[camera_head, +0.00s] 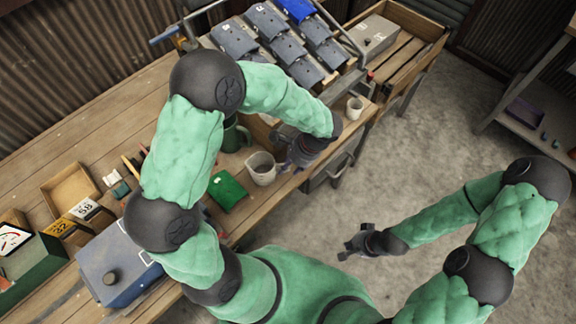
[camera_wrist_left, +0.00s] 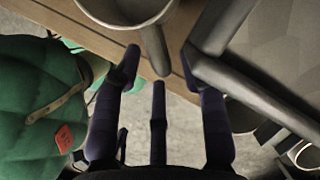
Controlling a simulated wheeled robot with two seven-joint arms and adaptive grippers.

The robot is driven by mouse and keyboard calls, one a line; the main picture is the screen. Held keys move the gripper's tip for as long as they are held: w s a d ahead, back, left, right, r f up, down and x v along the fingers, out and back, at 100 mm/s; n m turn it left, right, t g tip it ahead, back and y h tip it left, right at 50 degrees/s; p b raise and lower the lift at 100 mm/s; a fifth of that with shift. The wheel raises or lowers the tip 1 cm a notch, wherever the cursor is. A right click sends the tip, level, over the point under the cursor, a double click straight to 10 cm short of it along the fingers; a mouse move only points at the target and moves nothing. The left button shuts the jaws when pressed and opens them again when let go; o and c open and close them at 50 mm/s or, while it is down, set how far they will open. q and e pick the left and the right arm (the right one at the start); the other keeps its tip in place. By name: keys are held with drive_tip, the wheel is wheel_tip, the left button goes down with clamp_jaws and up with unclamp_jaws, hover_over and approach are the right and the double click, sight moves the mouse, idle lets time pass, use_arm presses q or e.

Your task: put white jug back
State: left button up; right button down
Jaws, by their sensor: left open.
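The white jug (camera_head: 262,170) stands upright near the front edge of the wooden bench, left of my left gripper (camera_head: 292,158). In the left wrist view the jug (camera_wrist_left: 130,12) shows at the top, cut off by the frame. Its handle (camera_wrist_left: 155,48) points down between the fingertips of my left gripper (camera_wrist_left: 161,62). The fingers are apart, and I see no grip on the handle. My right gripper (camera_head: 358,241) hangs over the floor, away from the bench, and seems empty. It is too small to tell how its fingers stand.
A smaller white cup (camera_head: 354,108) stands to the right on the bench edge. A dark green mug (camera_head: 236,135) is behind the jug and a green pouch (camera_head: 227,191) lies left of it.

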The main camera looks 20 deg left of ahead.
use_arm(q)
drive_tip(key=p+v, duration=0.3)
drive_tip(key=v, duration=0.7)
drive_tip(key=shift+r, duration=0.2)
drive_tip(key=shift+d, duration=0.1)
